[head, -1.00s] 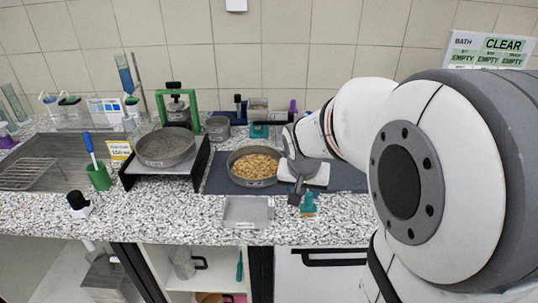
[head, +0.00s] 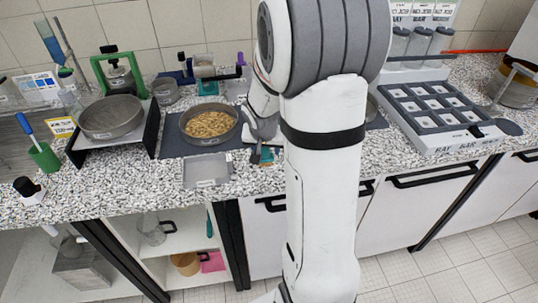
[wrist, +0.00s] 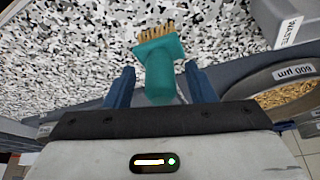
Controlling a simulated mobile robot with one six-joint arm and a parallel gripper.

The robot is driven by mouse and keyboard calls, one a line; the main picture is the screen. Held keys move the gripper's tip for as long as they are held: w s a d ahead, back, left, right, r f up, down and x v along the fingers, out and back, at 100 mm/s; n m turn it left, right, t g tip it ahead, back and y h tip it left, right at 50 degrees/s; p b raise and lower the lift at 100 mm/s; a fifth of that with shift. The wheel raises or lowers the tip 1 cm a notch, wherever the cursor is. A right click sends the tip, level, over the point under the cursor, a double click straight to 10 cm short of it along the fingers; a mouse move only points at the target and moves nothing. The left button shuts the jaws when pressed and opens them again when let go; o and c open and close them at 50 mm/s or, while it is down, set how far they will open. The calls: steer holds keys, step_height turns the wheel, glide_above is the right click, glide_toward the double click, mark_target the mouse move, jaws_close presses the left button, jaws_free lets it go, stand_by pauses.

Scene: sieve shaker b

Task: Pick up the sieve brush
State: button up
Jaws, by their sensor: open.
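The sieve brush (wrist: 158,62) has a teal handle and tan bristles. In the wrist view it lies on the speckled counter with its bristles pointing away from me. My gripper (wrist: 160,85) is open, with one blue finger on each side of the teal handle; I cannot tell whether either finger touches it. In the head view the brush (head: 265,156) is a small teal shape at the counter's front, partly hidden by my arm. My gripper (head: 257,145) is close beside it there, mostly hidden.
A sieve of tan grains (head: 210,124) stands on a dark mat left of my gripper, and a grey tray (head: 207,170) lies in front of it. A sieve on a stand (head: 110,117) is further left. A compartment rack (head: 440,112) is at right.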

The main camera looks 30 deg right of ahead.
steer(key=shift+c, duration=0.4)
steer(key=c, duration=1)
